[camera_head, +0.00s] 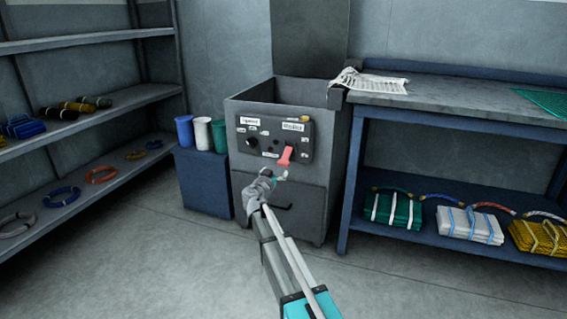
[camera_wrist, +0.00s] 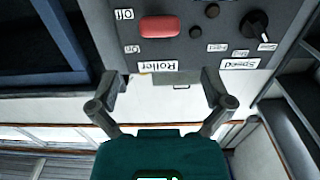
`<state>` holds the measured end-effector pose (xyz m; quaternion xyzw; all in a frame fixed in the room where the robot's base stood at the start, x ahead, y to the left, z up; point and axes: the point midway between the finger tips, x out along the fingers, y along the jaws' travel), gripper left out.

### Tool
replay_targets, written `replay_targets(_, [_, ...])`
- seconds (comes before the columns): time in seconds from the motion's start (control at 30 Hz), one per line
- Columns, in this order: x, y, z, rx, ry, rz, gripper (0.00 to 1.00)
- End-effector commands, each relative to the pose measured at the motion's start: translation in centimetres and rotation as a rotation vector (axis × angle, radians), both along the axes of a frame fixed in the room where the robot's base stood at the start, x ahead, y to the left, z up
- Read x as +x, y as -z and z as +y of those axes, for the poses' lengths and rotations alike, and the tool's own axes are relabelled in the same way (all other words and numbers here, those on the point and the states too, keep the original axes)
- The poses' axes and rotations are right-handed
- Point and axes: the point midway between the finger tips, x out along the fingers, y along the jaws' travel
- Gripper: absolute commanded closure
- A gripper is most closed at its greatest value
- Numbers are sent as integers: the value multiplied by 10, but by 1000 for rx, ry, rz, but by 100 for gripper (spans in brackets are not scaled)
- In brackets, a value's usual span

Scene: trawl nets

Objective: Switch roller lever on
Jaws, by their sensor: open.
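The red roller lever (camera_head: 285,156) is on the dark front panel (camera_head: 262,147) of the grey machine, below the Roller label (camera_head: 293,127). It slants downward and sticks out. In the wrist view, which shows the panel upside down, the lever (camera_wrist: 160,26) is level with the space between the Off label (camera_wrist: 124,13) and the On label (camera_wrist: 131,48), nearer Off. My gripper (camera_head: 276,175) is just below and in front of the lever. In the wrist view my gripper (camera_wrist: 161,88) has its fingers wide apart with nothing between them, apart from the lever.
A black Speed knob (camera_wrist: 255,25) and small round buttons share the panel. A workbench (camera_head: 440,96) stands close on the right, shelves (camera_head: 75,110) on the left. The floor in front is clear.

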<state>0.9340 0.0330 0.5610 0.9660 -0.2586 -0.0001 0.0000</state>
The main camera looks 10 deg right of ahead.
Motion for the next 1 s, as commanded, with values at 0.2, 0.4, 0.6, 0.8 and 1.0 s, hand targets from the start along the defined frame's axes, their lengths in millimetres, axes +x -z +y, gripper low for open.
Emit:
replay_targets(0.2, [33,0,-18,0,1,0,0])
replay_targets(0.4, [57,0,-32,0,0,0,0])
replay_targets(0.6, [71,0,-40,0,0,0,0])
replay_targets(0.8, [75,0,-43,0,-1,0,0])
replay_targets(1.0, [75,0,-43,0,-1,0,0])
